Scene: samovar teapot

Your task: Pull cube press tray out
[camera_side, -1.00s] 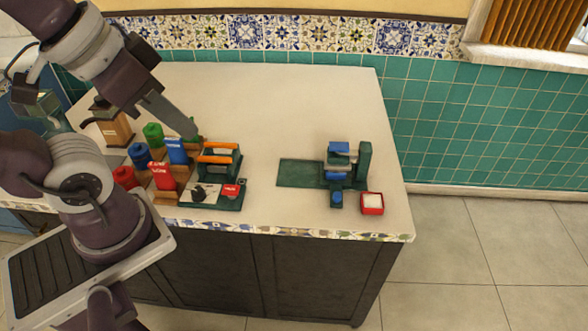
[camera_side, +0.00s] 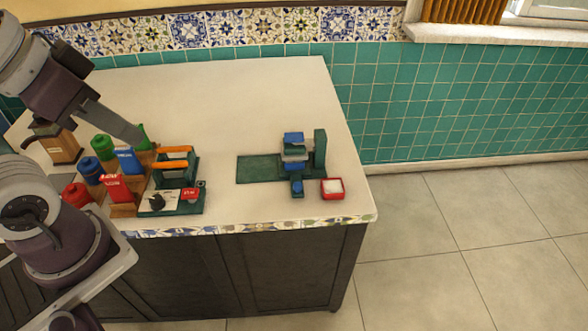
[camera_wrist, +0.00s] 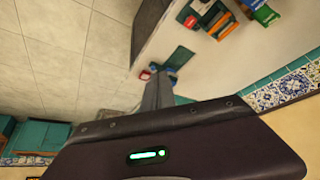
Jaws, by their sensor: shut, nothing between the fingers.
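The cube press (camera_side: 320,150) stands on the right part of the counter, a green device with an upright post, a grey middle and blue parts. A flat dark green plate (camera_side: 258,168) extends to its left, and a small blue-topped piece (camera_side: 297,189) sticks out at its front. I cannot tell which part is the tray. My gripper (camera_side: 141,136) is shut and empty, above the left part of the counter, well left of the press. Its fingers (camera_wrist: 158,90) also show in the wrist view, where a green plate (camera_wrist: 180,57) lies beyond them.
A small red box with white contents (camera_side: 332,188) sits right of the press near the front edge. A wooden rack with red, blue and green canisters (camera_side: 103,146) and a green stand with orange bars (camera_side: 175,152) are near my gripper. The counter's back (camera_side: 230,95) is clear.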

